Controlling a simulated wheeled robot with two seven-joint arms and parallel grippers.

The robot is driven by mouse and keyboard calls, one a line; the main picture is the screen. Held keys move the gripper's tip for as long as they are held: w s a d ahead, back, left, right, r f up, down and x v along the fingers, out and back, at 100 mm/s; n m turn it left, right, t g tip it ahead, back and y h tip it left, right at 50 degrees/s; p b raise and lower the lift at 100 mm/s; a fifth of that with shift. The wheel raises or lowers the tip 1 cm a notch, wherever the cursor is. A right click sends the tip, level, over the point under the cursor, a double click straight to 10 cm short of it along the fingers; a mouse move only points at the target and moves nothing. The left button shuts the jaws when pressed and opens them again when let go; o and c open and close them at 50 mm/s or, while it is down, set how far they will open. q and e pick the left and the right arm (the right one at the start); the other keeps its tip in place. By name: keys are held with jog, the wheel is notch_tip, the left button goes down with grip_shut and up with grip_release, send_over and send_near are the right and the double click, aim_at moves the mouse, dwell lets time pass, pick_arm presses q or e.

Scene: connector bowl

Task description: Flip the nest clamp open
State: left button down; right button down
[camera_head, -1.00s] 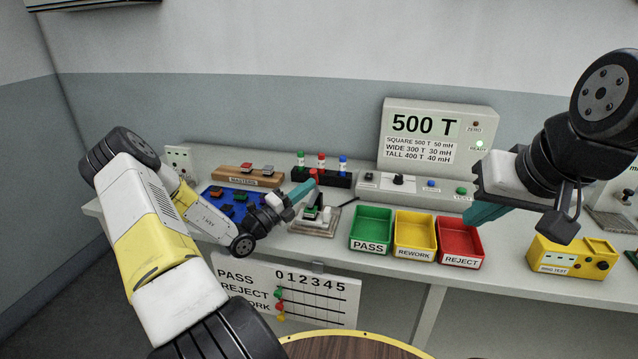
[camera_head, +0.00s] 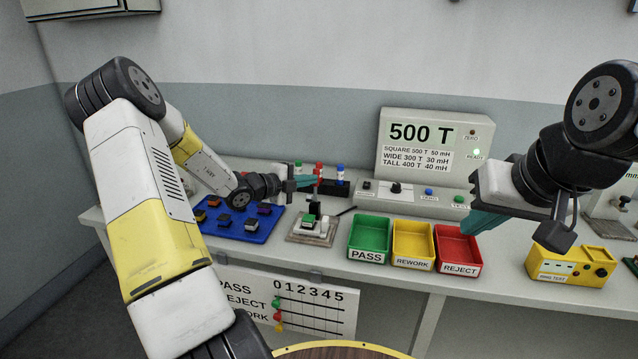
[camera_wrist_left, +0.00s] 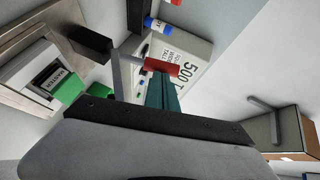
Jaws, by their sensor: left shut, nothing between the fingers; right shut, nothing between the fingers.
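The nest clamp stands on a small light base (camera_head: 300,238) on the bench, with a red-tipped lever (camera_head: 319,171) standing roughly upright above it. In the left wrist view the red grip (camera_wrist_left: 161,66) sits on a grey lever arm, near the teal fingers (camera_wrist_left: 165,97). My left gripper (camera_head: 314,182) is shut and empty, its fingertips beside the red grip; I cannot tell whether they touch it. A green piece (camera_wrist_left: 70,87) and a black block (camera_wrist_left: 90,43) show by the nest. My right gripper (camera_head: 478,222) is shut and empty above the red bin.
A blue tray (camera_head: 262,232) of small parts lies left of the nest. Green (camera_head: 368,240), yellow (camera_head: 412,246) and red (camera_head: 458,252) bins stand to its right. The meter box (camera_head: 433,150) and a control strip are behind. A yellow tester (camera_head: 572,262) is at right.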

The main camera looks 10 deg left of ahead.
aim_at(314, 172)
pick_arm(q)
jog(key=shift+w+r+g, duration=0.2)
jog(key=shift+w+g, duration=0.1)
jog(key=shift+w, duration=0.2)
jog(key=shift+w+n, duration=0.3)
jog(key=shift+w+f, duration=0.1)
jog(key=shift+w, duration=0.9)
jog(key=shift+w+f, duration=0.25)
jog(key=shift+w, duration=0.45)
jog(key=shift+w+f, duration=0.25)
jog(key=shift+w, duration=0.45)
jog(key=shift+d, duration=0.1)
